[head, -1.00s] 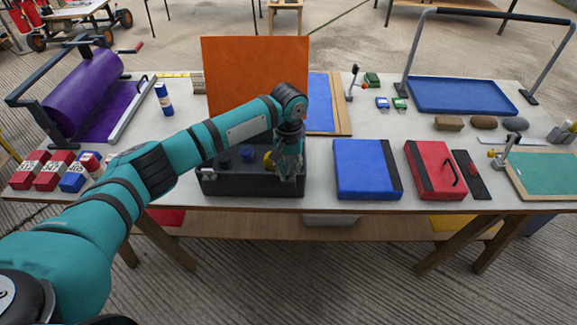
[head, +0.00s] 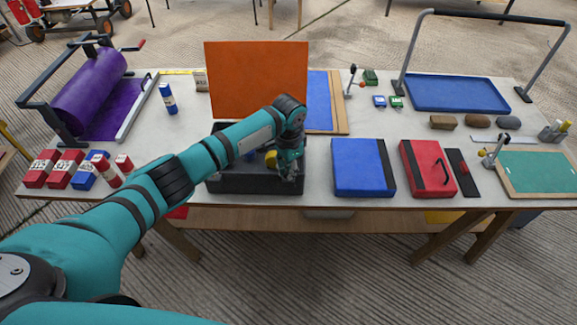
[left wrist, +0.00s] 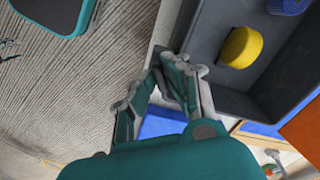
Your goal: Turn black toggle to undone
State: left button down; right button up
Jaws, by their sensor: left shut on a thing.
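An open dark grey box (head: 225,186) with its orange lid (head: 256,80) standing up behind it is at the table's front edge. My left gripper (head: 290,176) is at the box's front right corner. In the left wrist view its fingers (left wrist: 163,78) are closed together against the outside of the box's wall (left wrist: 215,88). They are shut on a small dark part there, which I take to be the black toggle; the fingers hide most of it, so its turn cannot be told. A yellow round piece (left wrist: 241,47) and a blue one (left wrist: 289,4) lie inside the box.
A closed blue case (head: 357,168) lies just right of the box, and a red case (head: 424,168) farther right. Red and blue blocks (head: 66,167) stand at the left. A purple roller (head: 90,90) is behind them.

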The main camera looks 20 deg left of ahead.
pick_arm(q)
jog(key=m+p, duration=0.1)
jog(key=m, duration=0.5)
jog(key=shift+w+r+m, duration=0.1)
jog(key=shift+m, duration=0.2)
dwell(0.5)
jog(key=c, duration=1.4)
grip_release()
notch_tip(320, 180, up, 12)
